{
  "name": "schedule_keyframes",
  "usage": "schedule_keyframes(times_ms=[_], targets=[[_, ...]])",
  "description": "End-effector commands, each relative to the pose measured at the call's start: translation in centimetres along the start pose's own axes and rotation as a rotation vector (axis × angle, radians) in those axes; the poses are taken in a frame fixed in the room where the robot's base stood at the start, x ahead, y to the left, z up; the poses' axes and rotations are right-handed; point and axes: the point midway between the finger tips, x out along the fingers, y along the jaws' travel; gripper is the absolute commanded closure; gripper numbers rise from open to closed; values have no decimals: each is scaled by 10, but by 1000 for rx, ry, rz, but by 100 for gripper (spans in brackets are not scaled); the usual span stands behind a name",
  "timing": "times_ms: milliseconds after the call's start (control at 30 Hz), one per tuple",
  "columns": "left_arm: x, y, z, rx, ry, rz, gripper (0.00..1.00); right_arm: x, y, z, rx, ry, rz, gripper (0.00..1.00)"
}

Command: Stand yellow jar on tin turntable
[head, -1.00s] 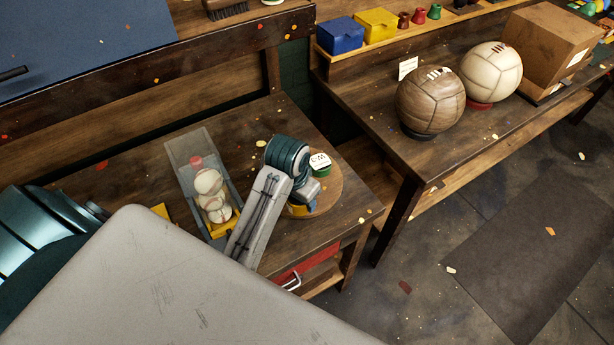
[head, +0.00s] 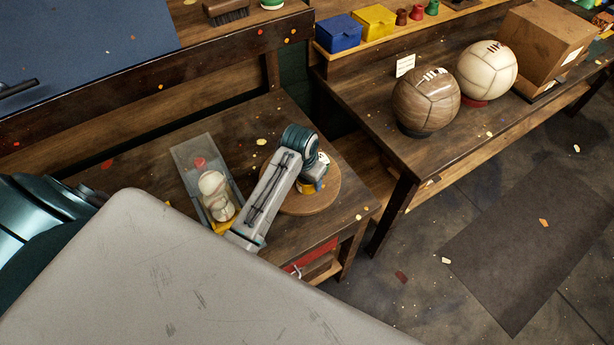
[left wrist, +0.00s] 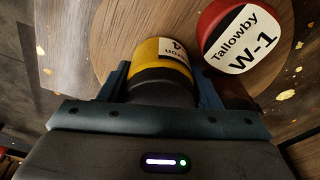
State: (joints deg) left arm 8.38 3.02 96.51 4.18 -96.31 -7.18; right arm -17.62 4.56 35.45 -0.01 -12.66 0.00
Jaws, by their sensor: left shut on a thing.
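The yellow jar (left wrist: 160,62) has a dark lower part and a white label, and sits between the fingers of my left gripper (left wrist: 163,88) in the left wrist view. In the head view my left gripper (head: 308,184) is over the round wooden-looking turntable (head: 298,207), with a bit of the yellow jar (head: 304,188) showing below it. The turntable (left wrist: 112,42) also lies behind the jar in the wrist view. I cannot tell whether the jar touches it. A red tin labelled "Tallowby W-1" (left wrist: 240,38) is close beside the jar. My right gripper is out of view.
A clear tilted bin (head: 187,158) with pale balls stands left of my arm. Blue (head: 338,33) and yellow (head: 375,22) boxes stand on a shelf. Brown (head: 426,100) and cream (head: 487,70) balls and a carton (head: 545,45) occupy the right bench.

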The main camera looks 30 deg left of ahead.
Motion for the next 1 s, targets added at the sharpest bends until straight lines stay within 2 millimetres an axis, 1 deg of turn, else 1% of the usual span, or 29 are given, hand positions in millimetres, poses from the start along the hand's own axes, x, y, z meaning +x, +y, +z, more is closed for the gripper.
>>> schedule_keyframes(times_ms=[133,167,200,467,567,633,767,933,967,1000], targets=[[2,0,0,0,0,0,76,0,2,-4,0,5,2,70],[3,0,0,0,-1,0,41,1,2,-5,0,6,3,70],[3,0,0,0,-1,0,34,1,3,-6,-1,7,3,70],[2,0,0,0,0,0,34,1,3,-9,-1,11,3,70],[-2,0,0,0,2,0,34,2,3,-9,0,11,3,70],[-7,0,-1,0,2,0,34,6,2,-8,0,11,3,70],[-29,0,-1,0,7,-1,34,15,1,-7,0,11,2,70],[-69,-1,-1,1,8,-2,34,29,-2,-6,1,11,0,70],[-77,0,-1,1,7,-2,34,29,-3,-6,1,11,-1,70],[-89,0,-1,0,4,-2,34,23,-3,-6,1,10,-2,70]])
